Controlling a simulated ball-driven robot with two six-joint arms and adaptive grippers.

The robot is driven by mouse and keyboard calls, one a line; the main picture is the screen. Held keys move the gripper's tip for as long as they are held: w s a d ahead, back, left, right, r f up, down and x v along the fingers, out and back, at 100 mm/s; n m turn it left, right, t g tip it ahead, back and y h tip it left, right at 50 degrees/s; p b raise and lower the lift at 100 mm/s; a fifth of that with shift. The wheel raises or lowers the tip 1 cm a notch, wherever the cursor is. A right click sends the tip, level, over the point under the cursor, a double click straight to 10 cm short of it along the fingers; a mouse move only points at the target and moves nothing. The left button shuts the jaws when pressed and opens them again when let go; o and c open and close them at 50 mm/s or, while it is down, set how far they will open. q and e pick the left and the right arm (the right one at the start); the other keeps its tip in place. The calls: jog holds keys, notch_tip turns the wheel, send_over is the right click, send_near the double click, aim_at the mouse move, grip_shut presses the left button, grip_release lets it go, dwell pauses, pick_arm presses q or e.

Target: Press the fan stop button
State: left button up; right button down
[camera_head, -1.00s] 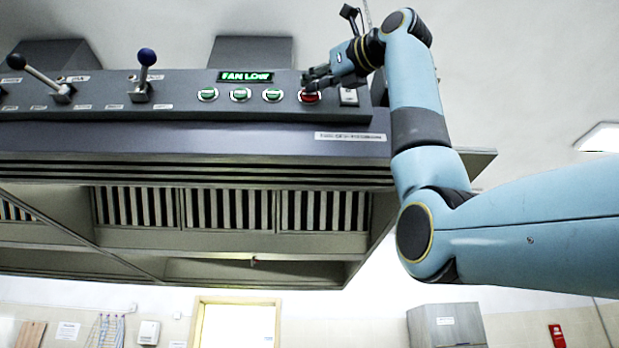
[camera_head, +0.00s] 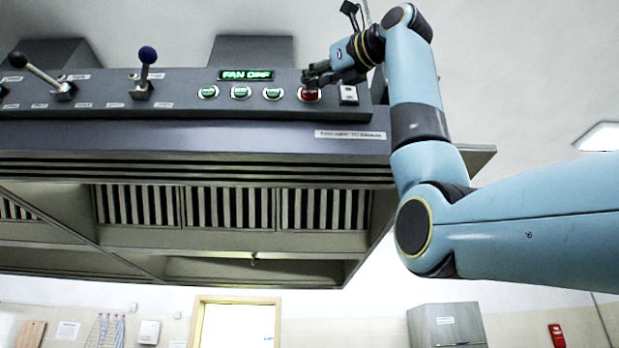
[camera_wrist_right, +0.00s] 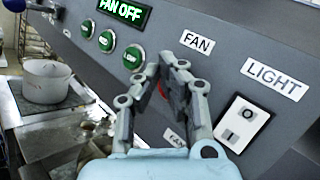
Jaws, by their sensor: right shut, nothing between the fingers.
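The red fan stop button (camera_head: 309,95) is at the right end of a row of green buttons on the hood's front panel. In the right wrist view a small part of the red button (camera_wrist_right: 162,90) shows between my fingers; the rest is hidden. My right gripper (camera_head: 308,78) is shut and empty, with its fingertips at the red button; I cannot tell whether they touch it. It also shows in the right wrist view (camera_wrist_right: 168,62). The display (camera_head: 246,75) above the buttons reads FAN OFF. My left gripper is not in view.
Three green buttons (camera_head: 240,92) sit left of the red one. A light switch (camera_head: 348,94) is close on its right. Two levers with ball knobs (camera_head: 147,56) stand further left. A stockpot (camera_wrist_right: 46,82) is below in the right wrist view.

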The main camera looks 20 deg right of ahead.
jog(key=shift+s+a, duration=0.15)
jog(key=shift+s, duration=0.25)
jog(key=shift+s+a+b, duration=0.2)
jog(key=shift+s+b, duration=0.25)
jog(key=shift+s, duration=0.35)
jog(key=shift+s+a+b, duration=0.25)
jog(key=shift+s+b, duration=0.15)
jog(key=shift+s, duration=0.4)
jog(key=shift+s+a+b, duration=0.2)
jog(key=shift+s+b, duration=0.25)
jog(key=shift+s, duration=0.35)
